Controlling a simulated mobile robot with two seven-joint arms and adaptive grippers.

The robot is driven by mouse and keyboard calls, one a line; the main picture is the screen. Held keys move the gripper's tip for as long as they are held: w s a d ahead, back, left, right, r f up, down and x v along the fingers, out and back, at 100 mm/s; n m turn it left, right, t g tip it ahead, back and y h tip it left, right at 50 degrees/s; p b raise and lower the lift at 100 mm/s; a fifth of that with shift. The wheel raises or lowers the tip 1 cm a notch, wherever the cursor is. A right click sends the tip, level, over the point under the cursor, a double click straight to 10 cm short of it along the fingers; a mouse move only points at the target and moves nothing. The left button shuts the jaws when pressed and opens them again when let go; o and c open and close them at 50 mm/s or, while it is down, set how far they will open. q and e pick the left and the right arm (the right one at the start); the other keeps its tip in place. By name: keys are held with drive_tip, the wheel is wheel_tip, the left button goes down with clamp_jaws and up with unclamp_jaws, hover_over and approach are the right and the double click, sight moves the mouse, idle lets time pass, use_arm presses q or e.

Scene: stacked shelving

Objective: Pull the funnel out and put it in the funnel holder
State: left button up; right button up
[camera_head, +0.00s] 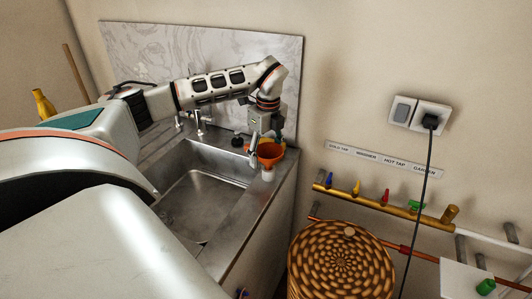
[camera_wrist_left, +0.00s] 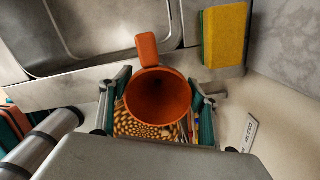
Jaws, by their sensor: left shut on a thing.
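The orange funnel (camera_head: 270,150) is at the right edge of the sink counter in the head view, with its wide mouth up. In the left wrist view the funnel (camera_wrist_left: 158,95) sits between the two fingers, its tab pointing toward the sink. My left gripper (camera_head: 263,137) is shut on the funnel from above. A small pale piece (camera_head: 268,174) shows just below the funnel; I cannot tell whether it is the holder or part of the funnel. The funnel's spout is hidden. My right gripper is in neither view.
The metal sink (camera_head: 205,200) lies left of the funnel. A yellow-green sponge (camera_wrist_left: 225,35) lies on the counter close by. A round wicker basket (camera_head: 340,262) stands below right. A brass pipe (camera_head: 385,205) with coloured taps runs along the wall.

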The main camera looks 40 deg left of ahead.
sight(267, 156)
use_arm(q)
drive_tip(key=shift+f, duration=0.5)
drive_tip(key=o, duration=1.1)
drive_tip(key=shift+o, duration=0.2)
drive_tip(key=shift+r, duration=0.1)
wheel_tip(267, 156, up, 12)
drive_tip(key=shift+d, duration=0.3)
drive_tip(key=shift+s, duration=0.1)
